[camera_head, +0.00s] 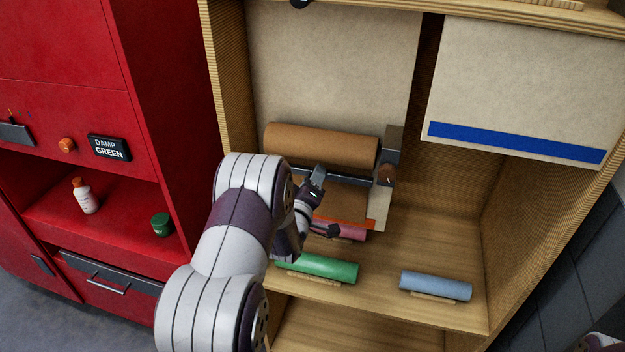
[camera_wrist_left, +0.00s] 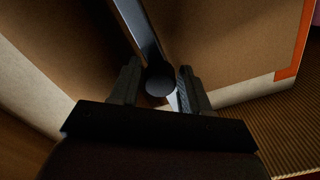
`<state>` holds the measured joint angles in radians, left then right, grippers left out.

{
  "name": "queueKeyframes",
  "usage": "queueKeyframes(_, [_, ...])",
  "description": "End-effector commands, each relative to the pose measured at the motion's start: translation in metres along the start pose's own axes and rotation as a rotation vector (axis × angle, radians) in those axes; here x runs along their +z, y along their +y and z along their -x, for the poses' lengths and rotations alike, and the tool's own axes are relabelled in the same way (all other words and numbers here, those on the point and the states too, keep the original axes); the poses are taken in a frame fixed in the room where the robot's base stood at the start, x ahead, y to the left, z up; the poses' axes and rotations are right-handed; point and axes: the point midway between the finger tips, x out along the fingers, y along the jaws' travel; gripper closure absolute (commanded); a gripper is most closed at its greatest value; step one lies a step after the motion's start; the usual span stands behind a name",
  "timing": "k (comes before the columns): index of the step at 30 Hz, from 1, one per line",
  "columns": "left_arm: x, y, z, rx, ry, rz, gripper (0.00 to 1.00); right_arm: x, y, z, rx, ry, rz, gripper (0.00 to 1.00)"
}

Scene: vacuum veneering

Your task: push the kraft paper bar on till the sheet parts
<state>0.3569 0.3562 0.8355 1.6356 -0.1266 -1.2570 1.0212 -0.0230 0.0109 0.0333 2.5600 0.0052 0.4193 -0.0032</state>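The brown kraft paper roll (camera_head: 320,146) lies across the rack in the wooden cabinet. A dark bar (camera_head: 345,179) runs just below it, and a brown sheet (camera_head: 345,202) hangs under the bar, still joined as far as I see, with an orange strip (camera_head: 357,222) near its lower edge. My left gripper (camera_head: 321,204) is at the bar's left part, fingers apart. In the left wrist view, the bar (camera_wrist_left: 139,30) ends in a round dark knob (camera_wrist_left: 160,79) between the two fingers, with narrow gaps beside it.
Green (camera_head: 318,267), blue (camera_head: 436,286) and pink (camera_head: 350,232) rolls lie low in the cabinet. A pale board with a blue stripe (camera_head: 515,142) hangs at right. A red cabinet (camera_head: 165,70) with a bottle (camera_head: 85,197) and green jar (camera_head: 161,225) stands at left.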

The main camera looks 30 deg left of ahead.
Motion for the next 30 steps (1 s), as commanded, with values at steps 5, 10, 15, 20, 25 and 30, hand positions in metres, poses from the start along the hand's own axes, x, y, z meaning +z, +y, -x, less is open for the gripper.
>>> queueKeyframes(5, [-0.001,0.001,0.0,0.003,0.002,-0.002,1.0,0.0,0.0,0.0,0.0,0.0,0.0,0.41])
queueKeyframes(10, [0.002,-0.004,-0.017,0.006,0.003,-0.004,1.0,0.002,0.0,-0.016,0.0,0.0,0.0,0.41])
queueKeyframes(15, [0.0,0.0,-0.035,0.006,0.004,-0.005,1.0,0.003,0.0,-0.023,0.0,0.0,0.0,0.41])
queueKeyframes(20, [-0.001,0.002,-0.036,0.005,0.003,-0.005,1.0,0.003,0.0,-0.021,0.0,0.0,0.0,0.41])
queueKeyframes(25, [-0.002,0.002,-0.036,0.005,0.003,-0.005,0.41,0.003,0.0,-0.021,0.0,0.0,0.0,0.41])
queueKeyframes(30, [-0.001,0.002,-0.036,0.004,0.003,-0.003,0.41,0.003,0.0,-0.021,0.0,0.0,0.0,0.41])
